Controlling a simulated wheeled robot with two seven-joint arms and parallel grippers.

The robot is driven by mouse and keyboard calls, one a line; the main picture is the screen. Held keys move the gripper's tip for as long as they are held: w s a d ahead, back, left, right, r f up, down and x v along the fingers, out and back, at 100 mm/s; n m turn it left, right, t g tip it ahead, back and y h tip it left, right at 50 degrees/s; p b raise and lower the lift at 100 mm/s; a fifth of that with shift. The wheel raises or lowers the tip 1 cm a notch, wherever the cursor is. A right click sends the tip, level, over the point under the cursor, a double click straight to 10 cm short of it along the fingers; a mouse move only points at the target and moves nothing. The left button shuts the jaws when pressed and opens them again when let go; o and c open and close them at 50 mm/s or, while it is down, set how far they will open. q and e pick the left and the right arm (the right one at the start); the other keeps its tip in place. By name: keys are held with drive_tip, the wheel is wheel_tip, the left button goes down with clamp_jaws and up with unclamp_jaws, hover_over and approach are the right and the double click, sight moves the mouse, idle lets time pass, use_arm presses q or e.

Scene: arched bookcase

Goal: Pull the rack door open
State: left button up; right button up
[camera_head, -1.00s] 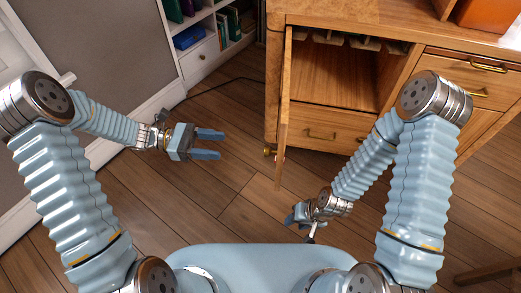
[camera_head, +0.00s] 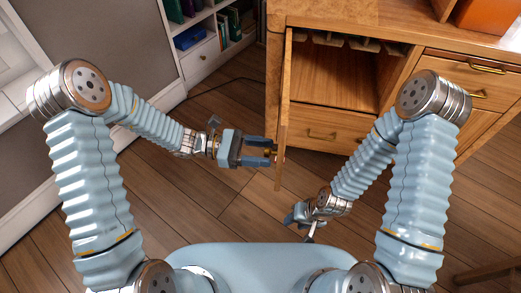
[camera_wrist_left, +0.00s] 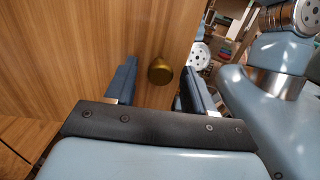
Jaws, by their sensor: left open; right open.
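The rack door (camera_head: 283,115) is a wooden panel seen nearly edge-on in the head view, standing ajar at the left of the cabinet opening. Its brass knob (camera_wrist_left: 160,70) shows in the left wrist view against the door face. My left gripper (camera_head: 268,152) is open at the door's outer side, with its fingers on either side of the knob. In the left wrist view its two fingers (camera_wrist_left: 158,85) stand apart with the knob between their tips; I cannot tell if they touch it. My right gripper (camera_head: 302,217) is low in front of the cabinet, small and partly hidden; nothing shows in it.
The cabinet (camera_head: 335,75) has an open compartment with glass-rack rails on top and a drawer (camera_head: 325,135) below. A bookcase (camera_head: 205,50) stands at the back left. The wooden floor (camera_head: 170,215) is clear at the left. A cable lies along the back floor.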

use_arm(q)
clamp_jaws()
drive_tip(key=w+a+m+g, duration=0.1)
drive_tip(key=w+a+g, duration=0.1)
drive_tip(key=a, duration=0.6)
drive_tip(key=shift+w, duration=0.5)
drive_tip(key=shift+r, duration=0.1)
unclamp_jaws()
drive_tip(key=v, duration=1.3)
drive_tip(key=shift+w+a+b, duration=0.15)
drive_tip(key=shift+a+b, duration=0.2)
drive_tip(key=shift+b, duration=0.05)
